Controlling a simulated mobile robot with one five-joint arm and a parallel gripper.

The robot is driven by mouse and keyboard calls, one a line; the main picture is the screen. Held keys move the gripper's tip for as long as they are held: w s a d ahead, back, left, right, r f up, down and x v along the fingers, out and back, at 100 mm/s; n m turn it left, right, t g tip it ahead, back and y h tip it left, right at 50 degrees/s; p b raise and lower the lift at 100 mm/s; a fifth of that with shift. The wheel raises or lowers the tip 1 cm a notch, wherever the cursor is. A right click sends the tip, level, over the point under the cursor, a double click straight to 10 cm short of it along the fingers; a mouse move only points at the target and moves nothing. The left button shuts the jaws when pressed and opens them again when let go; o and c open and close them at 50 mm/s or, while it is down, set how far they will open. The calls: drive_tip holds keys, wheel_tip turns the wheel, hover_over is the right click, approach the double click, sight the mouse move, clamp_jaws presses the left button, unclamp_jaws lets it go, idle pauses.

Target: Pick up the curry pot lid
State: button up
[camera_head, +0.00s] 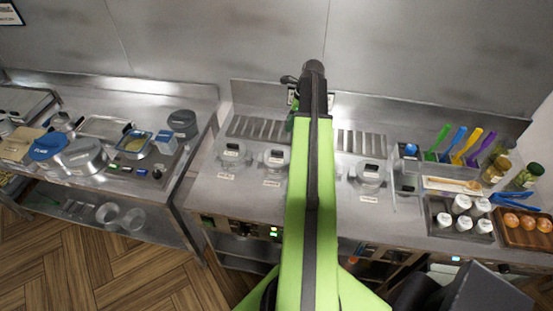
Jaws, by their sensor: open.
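Several lidded pots are set into the steel range top, each with a dark-handled clear lid and a small white label. One lid (232,150) is at the left, a second lid (275,157) stands just left of my arm, and a third lid (370,171) is to the right of my arm. The labels are too small to read, so I cannot tell which lid is the curry one. My green arm reaches away across the range and hides its middle. My gripper (296,84) is at the far end, near the back wall, mostly hidden by the arm, open and apart from these lids.
Slotted grates (260,129) lie behind the pots. Coloured utensils (460,146), jars (496,171), white shakers (461,204) and a wooden egg tray (524,230) crowd the right. A left counter holds pans (83,155), across a gap. Bare steel (240,195) lies in front of the pots.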

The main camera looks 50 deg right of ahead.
drive_tip(key=b, duration=1.1)
hover_over(278, 151)
drive_tip(key=s+d, duration=0.1)
drive_tip(key=s, duration=0.1)
wheel_tip(278, 151, down, 12)
drive_tip(key=shift+w+r, duration=0.15)
drive_tip(key=shift+r, duration=0.1)
drive_tip(key=shift+w+a+f+b, duration=0.1)
drive_tip(key=shift+w+f+b, duration=0.05)
drive_tip(key=shift+f+b, duration=0.3)
drive_tip(key=shift+r, duration=0.2)
drive_tip(key=b+x, duration=0.5)
drive_tip(key=shift+f, duration=0.25)
drive_tip(key=shift+r, duration=0.2)
clamp_jaws()
